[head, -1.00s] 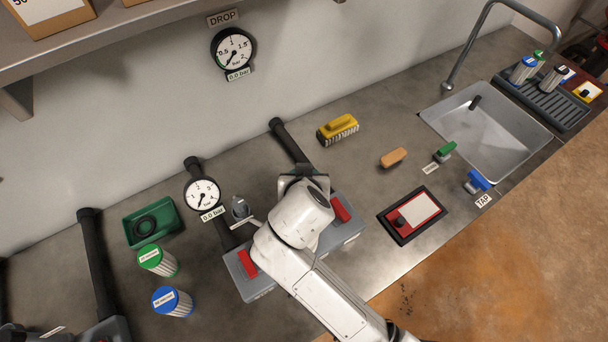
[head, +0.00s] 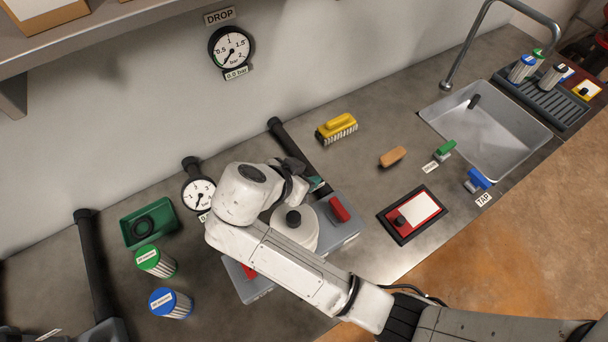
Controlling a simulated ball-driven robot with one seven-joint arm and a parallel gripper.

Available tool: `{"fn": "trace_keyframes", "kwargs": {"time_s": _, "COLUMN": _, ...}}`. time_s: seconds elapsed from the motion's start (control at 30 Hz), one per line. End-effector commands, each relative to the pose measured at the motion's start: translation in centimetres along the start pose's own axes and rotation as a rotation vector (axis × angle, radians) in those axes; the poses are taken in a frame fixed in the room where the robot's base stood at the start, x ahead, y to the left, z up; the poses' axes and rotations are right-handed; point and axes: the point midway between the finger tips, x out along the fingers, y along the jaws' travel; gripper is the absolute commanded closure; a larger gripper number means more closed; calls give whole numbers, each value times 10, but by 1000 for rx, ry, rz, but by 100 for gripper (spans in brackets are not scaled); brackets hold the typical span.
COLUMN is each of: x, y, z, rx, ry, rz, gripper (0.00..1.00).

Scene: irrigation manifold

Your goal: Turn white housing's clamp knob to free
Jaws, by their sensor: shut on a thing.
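The white housing (head: 306,238) shows as a round white top with a black cap (head: 293,217), partly behind my white forearm. It sits on the grey manifold block between two red handles. My dark gripper (head: 304,183) is at the back right of the housing top, low and close beside it. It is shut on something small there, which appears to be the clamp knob. My wrist hides most of the fingers and the knob, so the knob's angle cannot be read.
A red handle (head: 339,208) stands right of the housing; another (head: 249,272) is mostly behind my forearm. A pressure gauge (head: 197,194) is close left of my arm. Green (head: 155,260) and blue (head: 171,303) capped cartridges stand at left. The counter behind right is fairly clear.

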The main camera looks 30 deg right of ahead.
Motion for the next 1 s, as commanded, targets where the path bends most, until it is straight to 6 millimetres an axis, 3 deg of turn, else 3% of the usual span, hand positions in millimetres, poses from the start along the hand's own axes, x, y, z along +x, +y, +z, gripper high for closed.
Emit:
{"fn": "trace_keyframes", "kwargs": {"time_s": 0.5, "x": 0, "y": 0, "z": 2, "rx": 9, "ry": -4, "rz": 14, "gripper": 93}}
{"fn": "trace_keyframes", "kwargs": {"time_s": 0.53, "x": 1, "y": 0, "z": 2, "rx": 9, "ry": -4, "rz": 14, "gripper": 62}}
{"fn": "trace_keyframes", "kwargs": {"time_s": 0.73, "x": 0, "y": 0, "z": 2, "rx": 10, "ry": -2, "rz": 14, "gripper": 43}}
{"fn": "trace_keyframes", "kwargs": {"time_s": 1.0, "x": 0, "y": 0, "z": 0, "rx": 12, "ry": -1, "rz": 13, "gripper": 42}}
